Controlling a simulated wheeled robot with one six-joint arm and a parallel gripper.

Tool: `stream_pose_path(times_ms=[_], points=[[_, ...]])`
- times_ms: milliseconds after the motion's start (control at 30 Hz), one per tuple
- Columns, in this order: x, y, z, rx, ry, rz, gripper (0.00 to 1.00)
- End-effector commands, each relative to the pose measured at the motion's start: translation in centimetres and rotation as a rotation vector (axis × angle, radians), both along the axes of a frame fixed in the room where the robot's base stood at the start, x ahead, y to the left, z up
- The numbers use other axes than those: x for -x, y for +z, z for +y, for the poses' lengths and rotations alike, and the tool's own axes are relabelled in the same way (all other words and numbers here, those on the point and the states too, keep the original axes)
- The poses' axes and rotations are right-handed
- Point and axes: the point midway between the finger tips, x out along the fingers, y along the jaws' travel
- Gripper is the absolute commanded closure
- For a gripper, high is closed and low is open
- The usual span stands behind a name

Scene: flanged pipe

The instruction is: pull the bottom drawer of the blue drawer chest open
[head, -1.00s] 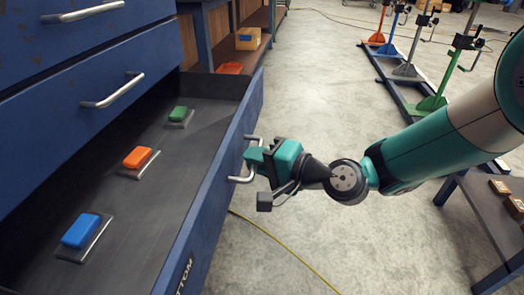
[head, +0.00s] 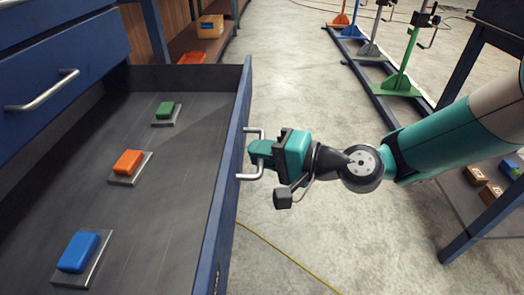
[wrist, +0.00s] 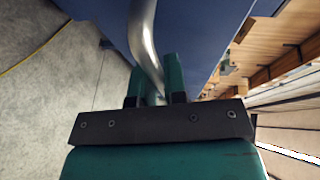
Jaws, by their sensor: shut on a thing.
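The bottom drawer (head: 222,190) of the blue drawer chest (head: 100,42) stands well open. It holds a blue block (head: 79,251), an orange block (head: 128,162) and a green block (head: 166,109), each on a grey plate. My gripper (head: 255,153) is at the outside of the drawer front, shut on the drawer's silver bar handle (head: 249,177). In the wrist view the handle (wrist: 143,38) runs down between the two teal fingers (wrist: 156,88), against the blue drawer front.
A yellow cable (head: 290,257) lies on the concrete floor right of the drawer. Coloured stands on a rail (head: 398,84) are at the back right. A dark table (head: 490,190) with small boxes is at the right. Floor between is clear.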

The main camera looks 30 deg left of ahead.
Motion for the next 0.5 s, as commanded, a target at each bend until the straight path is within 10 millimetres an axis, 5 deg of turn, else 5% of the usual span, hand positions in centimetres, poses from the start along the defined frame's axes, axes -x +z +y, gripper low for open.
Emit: stream_pose_path(times_ms=[67, 100, 200, 500], points=[[0.03, -0.05, -0.09, 0.001, 0.001, 0.001, 1.00], [0.02, -0.05, -0.10, 0.001, 0.001, 0.001, 0.81], [0.00, -0.04, -0.10, 0.001, 0.000, 0.001, 0.64], [-0.04, -0.02, -0.09, 0.001, -0.001, 0.001, 0.64]])
